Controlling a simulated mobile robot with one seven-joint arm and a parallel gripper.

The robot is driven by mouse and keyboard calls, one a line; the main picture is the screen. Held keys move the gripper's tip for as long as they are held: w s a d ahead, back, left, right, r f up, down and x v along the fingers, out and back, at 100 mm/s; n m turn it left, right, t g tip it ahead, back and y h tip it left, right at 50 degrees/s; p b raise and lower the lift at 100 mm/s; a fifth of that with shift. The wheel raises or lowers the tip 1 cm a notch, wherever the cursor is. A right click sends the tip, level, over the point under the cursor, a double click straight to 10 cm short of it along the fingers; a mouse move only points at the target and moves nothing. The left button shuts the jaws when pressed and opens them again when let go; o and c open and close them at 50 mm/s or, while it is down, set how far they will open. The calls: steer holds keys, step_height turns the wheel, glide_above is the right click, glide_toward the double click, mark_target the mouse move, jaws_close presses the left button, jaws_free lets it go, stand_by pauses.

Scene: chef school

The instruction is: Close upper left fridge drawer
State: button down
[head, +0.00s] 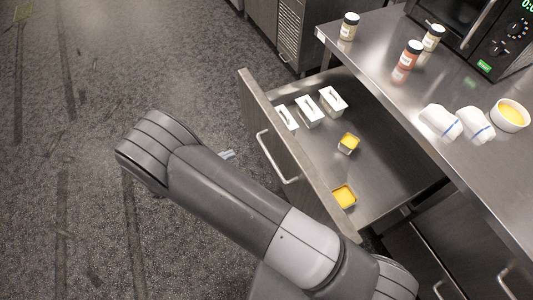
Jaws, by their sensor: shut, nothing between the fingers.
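The upper left fridge drawer (304,162) is pulled well out from under the steel counter in the head view. Its front panel has a bar handle (277,157) on the outer face. Inside lie several white containers (308,111) and two small tubs with yellow contents (344,195). My arm crosses the lower middle of the view, over the floor in front of the drawer. Only a small part of my gripper (227,154) shows past the arm, left of the handle and apart from it. It is shut and empty; the rest is hidden behind the arm.
The steel counter (425,105) holds spice jars (411,55), rolled white towels (441,122), a bowl (510,115) and a microwave (490,35). Other drawers (425,262) below right look shut. The grey floor (70,150) at left is clear.

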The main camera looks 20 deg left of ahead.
glide_toward(275, 151)
steer(key=x, duration=0.6)
steer(key=shift+w+d, duration=0.2)
steer(key=shift+w, duration=0.15)
steer(key=x, duration=3.9)
steer(key=shift+w+d, duration=0.2)
steer(key=shift+d, duration=0.05)
steer(key=v, duration=1.5)
